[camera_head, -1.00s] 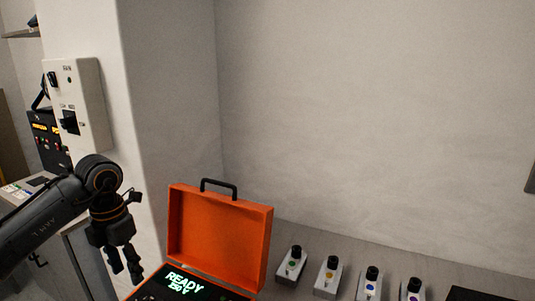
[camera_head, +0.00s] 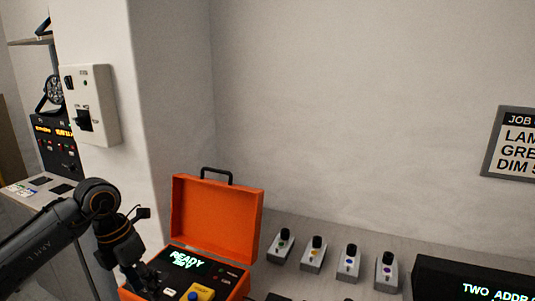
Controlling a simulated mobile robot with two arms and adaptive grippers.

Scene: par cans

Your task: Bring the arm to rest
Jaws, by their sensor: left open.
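My left arm (camera_head: 50,235) comes in from the left and bends down at a dark joint with orange rings. My left gripper (camera_head: 152,284) points down at the left side of the open orange case (camera_head: 215,215); its dark fingers are hard to make out against the dark panel, and it appears open with nothing seen in it. I cannot tell whether it touches the case. The case's display (camera_head: 187,260) reads "READY" with a second line below. My right gripper is not in view.
Several small grey units with black knobs (camera_head: 313,254) stand on the bench to the right. A black display box (camera_head: 470,285) is further right. A switch box (camera_head: 92,105) hangs on the wall pillar.

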